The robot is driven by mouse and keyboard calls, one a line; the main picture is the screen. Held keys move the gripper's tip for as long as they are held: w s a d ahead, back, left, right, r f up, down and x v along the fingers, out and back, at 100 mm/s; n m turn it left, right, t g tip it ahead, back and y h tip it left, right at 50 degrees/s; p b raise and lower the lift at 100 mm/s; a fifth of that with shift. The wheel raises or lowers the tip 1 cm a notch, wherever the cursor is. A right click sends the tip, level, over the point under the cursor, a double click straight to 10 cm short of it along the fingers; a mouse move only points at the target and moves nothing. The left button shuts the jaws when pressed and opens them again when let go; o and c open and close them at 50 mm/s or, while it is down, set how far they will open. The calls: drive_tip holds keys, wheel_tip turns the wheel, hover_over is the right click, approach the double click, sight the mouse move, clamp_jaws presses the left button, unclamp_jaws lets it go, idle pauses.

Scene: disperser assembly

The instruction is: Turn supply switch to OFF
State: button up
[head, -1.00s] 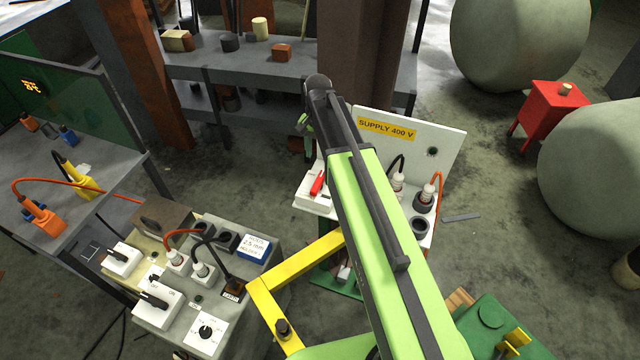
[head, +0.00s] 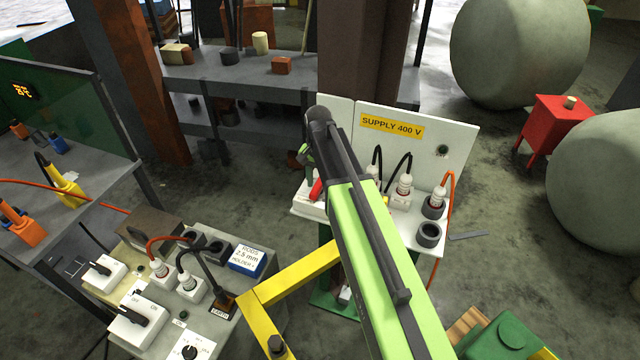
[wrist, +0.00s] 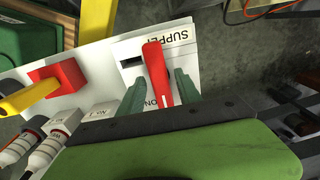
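The supply switch is a white box (head: 304,208) with a red lever (head: 316,190), at the left end of the white board marked SUPPLY 400 V (head: 392,126). In the wrist view the red lever (wrist: 157,72) stands out from the white switch plate, with ON lettering partly visible near its lower end. My gripper (wrist: 160,78) is open, with one green finger on each side of the lever and visible gaps to it. In the head view my gripper (head: 304,157) is just above the lever, and my arm hides part of the switch and board.
White plugs with black cables (head: 404,186) and a dark socket (head: 429,234) are on the supply unit right of the arm. A grey unit with switches (head: 215,310) stands at front left. A yellow bar (head: 290,275) runs below the switch.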

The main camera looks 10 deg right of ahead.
clamp_jaws()
drive_tip(key=shift+d, duration=0.1)
drive_tip(key=shift+n, duration=0.4)
drive_tip(key=n, duration=0.3)
drive_tip(key=shift+s+n, duration=0.1)
drive_tip(key=shift+n, duration=0.2)
drive_tip(key=n, duration=0.4)
drive_tip(key=shift+n, duration=0.3)
drive_tip(key=n, duration=0.4)
drive_tip(key=shift+f+n, duration=0.1)
drive_tip(key=shift+n, duration=2.4)
